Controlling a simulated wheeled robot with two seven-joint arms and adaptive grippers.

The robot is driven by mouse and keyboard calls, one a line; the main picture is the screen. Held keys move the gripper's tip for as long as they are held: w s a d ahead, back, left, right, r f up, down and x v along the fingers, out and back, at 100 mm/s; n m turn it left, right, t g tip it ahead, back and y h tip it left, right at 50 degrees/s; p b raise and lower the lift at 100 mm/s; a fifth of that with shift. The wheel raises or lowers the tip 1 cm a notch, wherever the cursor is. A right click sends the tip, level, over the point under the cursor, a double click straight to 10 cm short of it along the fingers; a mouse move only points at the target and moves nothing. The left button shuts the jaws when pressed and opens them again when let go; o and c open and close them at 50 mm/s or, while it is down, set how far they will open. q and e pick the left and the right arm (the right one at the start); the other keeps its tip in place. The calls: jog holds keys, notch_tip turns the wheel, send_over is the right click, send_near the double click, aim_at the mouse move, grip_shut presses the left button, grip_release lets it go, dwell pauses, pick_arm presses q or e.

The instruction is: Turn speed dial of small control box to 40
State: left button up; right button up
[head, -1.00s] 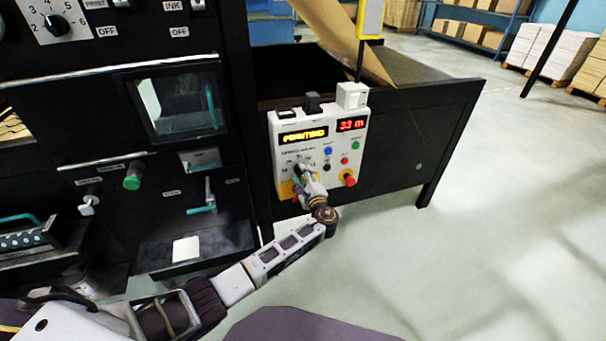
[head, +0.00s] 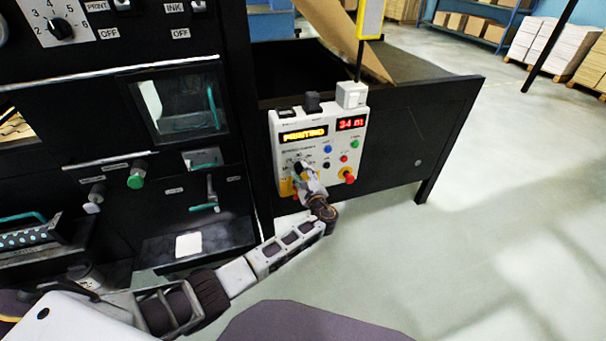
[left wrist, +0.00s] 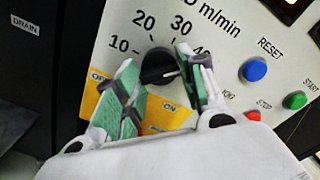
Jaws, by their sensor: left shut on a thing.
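The small control box (head: 350,128) is a pale box on the front of a black frame, with a lit "PRINTING" display and a red readout of 34 m. Its black speed dial (left wrist: 157,68) sits among the marks 10, 20, 30 and a partly covered 40 in the left wrist view. My left gripper (left wrist: 157,60) is shut on the dial, one green-padded finger on each side. The dial's white pointer line points right, towards the 40 side, and a finger hides part of that area. In the head view the left gripper (head: 300,172) covers most of the dial.
Blue RESET (left wrist: 253,69) and green START (left wrist: 295,100) buttons lie right of the dial. A yellow ON/OFF plate (left wrist: 165,112) lies below it, partly behind the fingers. A red knob (head: 347,176) sits at the box's lower right. The floor (head: 500,230) to the right is clear.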

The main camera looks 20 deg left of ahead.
pick_arm(q)
jog(key=shift+f, duration=0.1)
jog(key=o, duration=1)
jog(key=v, duration=1.2)
dwell(0.4)
